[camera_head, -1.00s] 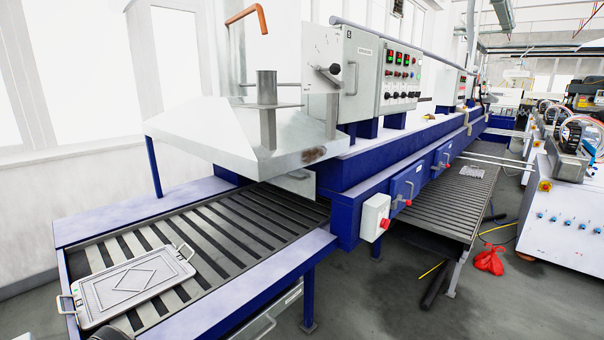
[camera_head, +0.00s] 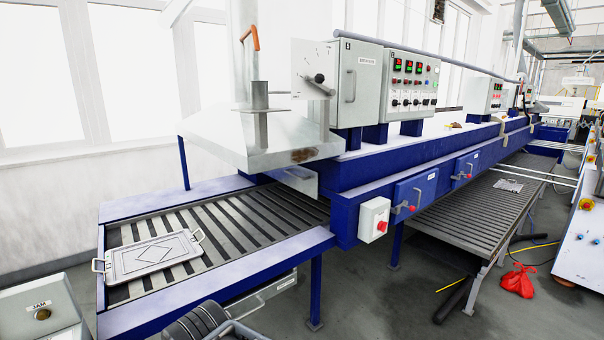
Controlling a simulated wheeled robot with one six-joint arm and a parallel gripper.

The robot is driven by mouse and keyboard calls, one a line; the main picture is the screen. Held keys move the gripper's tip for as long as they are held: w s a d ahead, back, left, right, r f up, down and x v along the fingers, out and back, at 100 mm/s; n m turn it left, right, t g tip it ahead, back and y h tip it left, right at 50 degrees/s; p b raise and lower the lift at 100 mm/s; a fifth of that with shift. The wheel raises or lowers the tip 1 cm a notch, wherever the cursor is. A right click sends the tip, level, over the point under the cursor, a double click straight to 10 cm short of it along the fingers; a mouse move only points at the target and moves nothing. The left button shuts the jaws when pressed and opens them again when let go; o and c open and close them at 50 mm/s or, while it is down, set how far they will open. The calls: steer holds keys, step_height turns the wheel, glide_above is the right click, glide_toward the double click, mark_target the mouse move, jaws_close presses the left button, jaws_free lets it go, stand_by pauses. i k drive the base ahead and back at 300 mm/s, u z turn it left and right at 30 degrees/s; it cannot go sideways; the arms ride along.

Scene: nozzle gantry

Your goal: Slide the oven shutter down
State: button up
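The blue oven (camera_head: 345,165) runs from the middle to the back right. Its mouth lies under a slanted metal hood (camera_head: 255,140). A bare metal plate (camera_head: 297,178) shows at the mouth, below the hood, and looks like the shutter; its lower edge appears above the slatted conveyor, though the gap is hard to judge. An upright metal post with a crossbar (camera_head: 261,103) stands on the hood, with an orange-tipped handle (camera_head: 251,40) behind it. My gripper is not in view.
A metal tray (camera_head: 155,257) lies on the slatted conveyor (camera_head: 225,228). A box marked JAM (camera_head: 42,312) stands at bottom left. A red bag (camera_head: 519,281) lies on the right floor.

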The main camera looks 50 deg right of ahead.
mark_target(303, 179)
steer(key=z, duration=3.25)
steer(key=i, duration=3.45)
steer(key=u, duration=4.6)
steer(key=i, duration=0.3)
steer(key=u, duration=0.05)
